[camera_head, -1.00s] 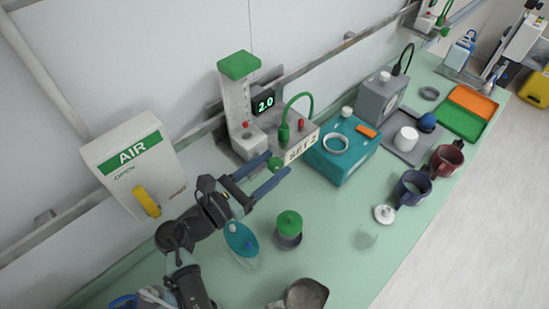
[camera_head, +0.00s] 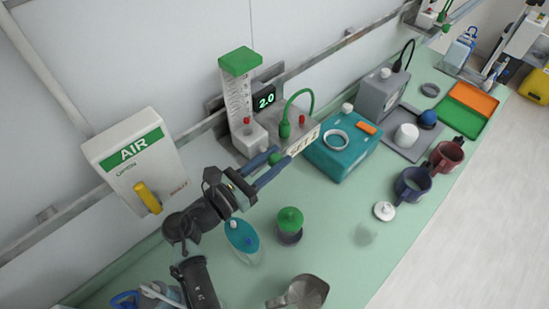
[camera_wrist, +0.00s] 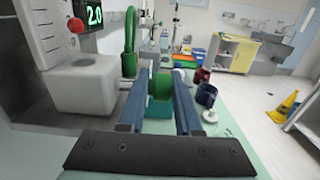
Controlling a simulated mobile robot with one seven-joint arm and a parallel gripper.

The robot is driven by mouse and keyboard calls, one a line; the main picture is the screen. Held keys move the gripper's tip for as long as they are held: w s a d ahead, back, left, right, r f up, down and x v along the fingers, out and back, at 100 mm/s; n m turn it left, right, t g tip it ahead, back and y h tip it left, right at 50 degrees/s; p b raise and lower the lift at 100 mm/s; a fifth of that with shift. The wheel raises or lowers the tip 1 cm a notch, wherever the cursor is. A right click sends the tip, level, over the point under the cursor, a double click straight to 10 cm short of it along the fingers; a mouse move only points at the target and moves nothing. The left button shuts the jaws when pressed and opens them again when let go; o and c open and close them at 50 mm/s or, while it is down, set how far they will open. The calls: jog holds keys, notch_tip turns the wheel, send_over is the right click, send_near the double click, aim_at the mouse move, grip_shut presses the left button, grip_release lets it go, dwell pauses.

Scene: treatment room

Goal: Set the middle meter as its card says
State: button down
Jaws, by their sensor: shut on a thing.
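The meter (camera_head: 239,95) has a clear scaled tube, a green cap and a red ball low in the tube. Its lit display (camera_head: 264,97) reads 2.0, and it also shows in the wrist view (camera_wrist: 94,14). The card (camera_head: 303,141) reads SET 2; my finger partly covers its lower edge. My gripper (camera_head: 281,157) has its two blue fingers around the meter's green knob (camera_head: 274,159) and is shut on it. In the wrist view the knob (camera_wrist: 160,84) sits between the fingertips. Part of the knob is hidden by the fingers.
A green hose (camera_head: 297,99) arches beside the meter. A teal box (camera_head: 345,152) stands close to the right of my fingers. The AIR box (camera_head: 130,160) with a yellow lever is on the wall at left. A green-lidded jar (camera_head: 289,222) and teal-lidded container (camera_head: 242,236) stand below my gripper.

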jog(key=shift+s+d+f+t+h+b, duration=0.15)
jog(key=shift+f+t+h+b, duration=0.2)
jog(key=shift+b, duration=0.5)
jog(key=shift+r+b, duration=0.15)
jog(key=shift+b, duration=0.15)
jog(key=shift+h, duration=0.25)
jog(key=c, duration=0.7)
grip_release()
jog(key=shift+s+r, duration=0.1)
jog(key=shift+r, duration=0.05)
jog(key=shift+s+a, duration=0.1)
jog(key=shift+a, duration=0.15)
jog(key=b+v, duration=0.3)
jog(key=v, duration=0.9)
jog(key=shift+s, duration=0.25)
